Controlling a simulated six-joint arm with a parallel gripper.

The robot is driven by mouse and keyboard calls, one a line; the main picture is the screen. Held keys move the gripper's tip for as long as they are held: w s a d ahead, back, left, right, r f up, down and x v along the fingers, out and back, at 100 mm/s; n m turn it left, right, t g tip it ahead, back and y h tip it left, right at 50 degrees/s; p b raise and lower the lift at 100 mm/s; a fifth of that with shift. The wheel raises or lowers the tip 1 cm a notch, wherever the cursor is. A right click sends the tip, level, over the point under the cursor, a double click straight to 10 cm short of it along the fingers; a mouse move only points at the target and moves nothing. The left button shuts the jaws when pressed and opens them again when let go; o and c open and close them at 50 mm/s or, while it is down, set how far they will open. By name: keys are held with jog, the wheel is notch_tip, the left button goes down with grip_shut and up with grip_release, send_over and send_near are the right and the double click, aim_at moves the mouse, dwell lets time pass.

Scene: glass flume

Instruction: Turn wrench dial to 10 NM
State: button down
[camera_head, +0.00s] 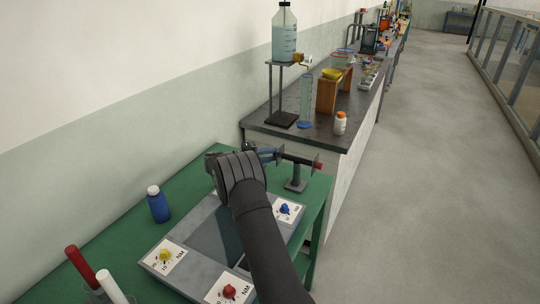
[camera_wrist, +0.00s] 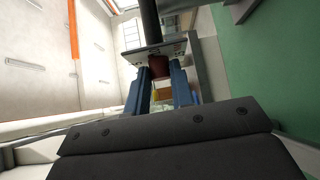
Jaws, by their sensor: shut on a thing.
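A dark wrench-like bar (camera_head: 300,160) with a red right end lies level on a small grey stand (camera_head: 296,185) at the green table's far right corner. My gripper (camera_head: 272,154) is at the bar's left end, its blue fingers level with it. In the wrist view my gripper (camera_wrist: 159,75) is shut on a dark red end piece (camera_wrist: 158,66), with a black shaft (camera_wrist: 149,20) running on beyond it. No scale or number on the bar is readable. A grey panel on the table carries a yellow knob (camera_head: 165,255), a blue knob (camera_head: 285,209) and a red knob (camera_head: 229,291), on white plates marked NM.
A blue bottle (camera_head: 158,206) stands left of the panel. A red tube (camera_head: 82,264) and a white tube (camera_head: 110,286) stand at the front left. A dark bench (camera_head: 345,120) with glassware adjoins behind. My arm covers part of the panel.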

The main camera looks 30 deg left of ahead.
jog(key=shift+m+t, duration=0.3)
jog(key=c, duration=1.2)
grip_release()
jog(key=shift+c, duration=0.2)
jog(key=shift+s+a, duration=0.1)
jog(key=v, duration=1.7)
jog(key=shift+a, duration=0.2)
